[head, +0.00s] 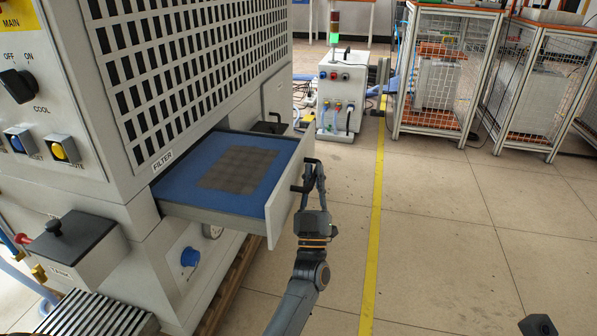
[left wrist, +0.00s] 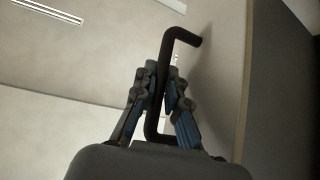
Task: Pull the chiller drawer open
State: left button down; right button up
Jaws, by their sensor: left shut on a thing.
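The chiller drawer (head: 276,225) sticks out of the machine, open, under the FILTER label. Its inside is blue with a dark gridded patch on its floor. Its front panel carries a black bar handle (head: 307,174), which also shows in the left wrist view (left wrist: 182,34). My left gripper (head: 315,172) is at the outer side of the drawer front, shut on the handle. In the left wrist view my gripper's two fingers (left wrist: 163,78) sit on either side of the bar. My right gripper does not show clearly.
The machine cabinet (head: 190,70) with its vent grille stands at the left. A black-topped box (head: 75,245) juts from its lower front. A small control cabinet (head: 342,95) and wire-mesh cages (head: 445,75) stand farther back. The floor right of the drawer is clear, with a yellow line (head: 375,220).

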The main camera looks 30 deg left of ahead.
pick_arm(q)
jog(key=shift+w+d, duration=0.1)
jog(key=shift+d, duration=0.5)
jog(key=c, duration=1.4)
grip_release()
jog(key=shift+a, duration=0.1)
jog(key=shift+o, duration=0.2)
jog(key=v, duration=1.2)
